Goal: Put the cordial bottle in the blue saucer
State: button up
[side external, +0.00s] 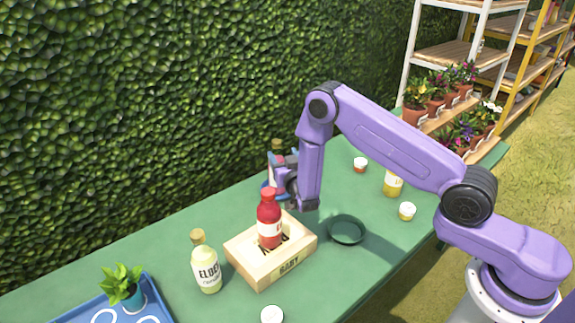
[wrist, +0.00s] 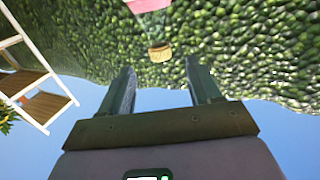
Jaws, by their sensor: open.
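A bottle with a brown cap (side external: 277,145) stands beyond my gripper (side external: 281,178), partly hidden by it. In the wrist view, a bottle's cork cap (wrist: 159,52) and pinkish body lie beyond and between the fingertips of my open gripper (wrist: 160,75). I cannot read that bottle's label. A pale bottle labelled "ELDER" (side external: 207,268) stands upright at the front left, apart from my gripper.
A blue tray (side external: 155,290) with a potted plant is front left.

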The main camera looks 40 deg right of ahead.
jog(key=shift+v, duration=2.15)
